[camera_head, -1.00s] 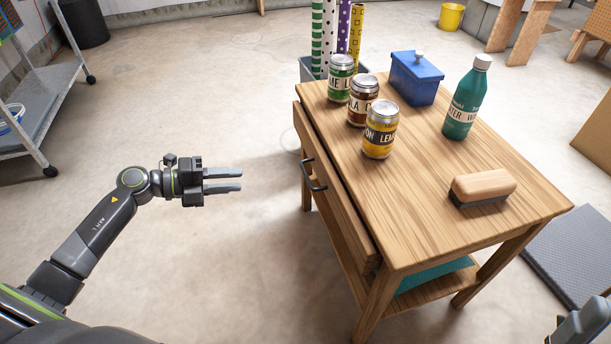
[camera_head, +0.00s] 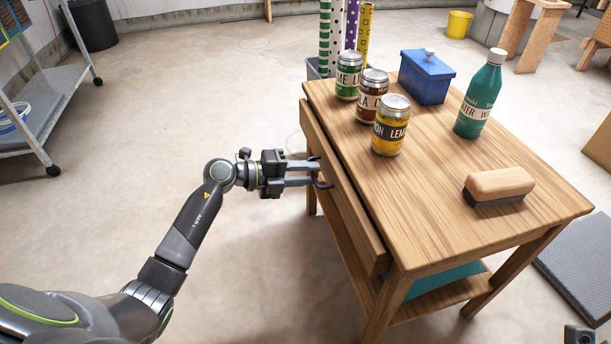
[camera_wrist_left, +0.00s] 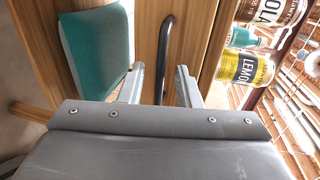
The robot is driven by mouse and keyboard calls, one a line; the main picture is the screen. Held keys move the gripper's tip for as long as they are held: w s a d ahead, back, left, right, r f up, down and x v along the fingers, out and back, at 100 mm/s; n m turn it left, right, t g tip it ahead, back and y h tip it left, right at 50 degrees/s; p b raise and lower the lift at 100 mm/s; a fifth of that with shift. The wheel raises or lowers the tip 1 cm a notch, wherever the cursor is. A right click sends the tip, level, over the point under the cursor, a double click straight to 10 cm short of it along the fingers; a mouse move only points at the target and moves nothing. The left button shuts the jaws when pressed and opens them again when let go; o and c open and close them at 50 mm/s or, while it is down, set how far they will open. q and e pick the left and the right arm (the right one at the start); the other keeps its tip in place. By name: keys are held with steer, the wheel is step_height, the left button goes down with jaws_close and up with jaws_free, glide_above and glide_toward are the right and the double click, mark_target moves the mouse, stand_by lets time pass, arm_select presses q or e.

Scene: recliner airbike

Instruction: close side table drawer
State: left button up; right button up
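The wooden side table (camera_head: 450,220) stands right of centre in the head view. Its drawer (camera_head: 348,212) on the left side stands slightly open, its front jutting out from under the table top. A dark bar handle (camera_head: 324,184) is on the drawer front and also shows in the left wrist view (camera_wrist_left: 165,45). My left gripper (camera_head: 316,174) is open at the handle, which shows between its fingertips (camera_wrist_left: 160,85) in the wrist view. I cannot tell whether they touch it. Only a small dark piece at the bottom right corner may be my right arm.
On the table top stand three cans (camera_head: 390,130), a blue lidded box (camera_head: 425,80), a teal bottle (camera_head: 480,100) and a brush (camera_head: 498,184). A metal cart (camera_head: 50,100) is at the left. The floor between cart and table is clear.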

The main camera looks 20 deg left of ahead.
arm_select(q)
steer(key=shift+d, duration=0.1)
jaws_close()
stand_by(0.3)
